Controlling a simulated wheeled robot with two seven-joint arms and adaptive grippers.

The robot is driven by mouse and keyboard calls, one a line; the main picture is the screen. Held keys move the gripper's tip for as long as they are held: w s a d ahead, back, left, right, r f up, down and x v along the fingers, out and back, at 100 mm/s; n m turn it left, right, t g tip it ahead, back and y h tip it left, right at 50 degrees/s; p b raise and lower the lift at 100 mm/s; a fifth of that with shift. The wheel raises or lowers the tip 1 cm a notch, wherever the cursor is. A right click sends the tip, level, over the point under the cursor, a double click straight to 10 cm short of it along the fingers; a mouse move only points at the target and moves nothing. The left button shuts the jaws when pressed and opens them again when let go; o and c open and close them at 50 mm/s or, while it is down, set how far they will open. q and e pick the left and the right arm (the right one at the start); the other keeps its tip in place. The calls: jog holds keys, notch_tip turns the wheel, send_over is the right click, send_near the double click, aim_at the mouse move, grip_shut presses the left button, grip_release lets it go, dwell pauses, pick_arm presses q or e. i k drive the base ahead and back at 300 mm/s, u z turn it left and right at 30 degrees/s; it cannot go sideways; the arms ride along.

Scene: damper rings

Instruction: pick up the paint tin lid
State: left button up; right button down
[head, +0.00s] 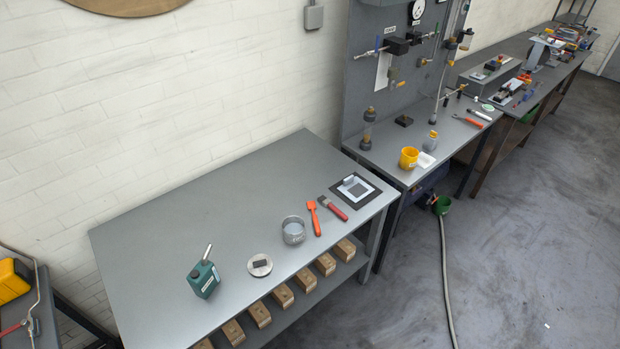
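A round, pale grey disc (252,271), which looks like the paint tin lid, lies flat near the front edge of the grey table (190,240). A small dark block (260,264) sits on top of it. An open, grey round tin (293,231) stands to the right of the disc, apart from it. A green can with a pale spout (204,280) stands to the left of the disc. Neither of my grippers is in view.
An orange tool (313,217), a red-handled brush (333,208) and a dark square mat (355,190) lie right of the tin. Several wooden blocks (282,295) line a lower shelf. The table's back left is clear. A second bench (415,140) stands beyond.

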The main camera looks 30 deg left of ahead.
aim_at(261, 265)
jog(key=u, duration=1.4)
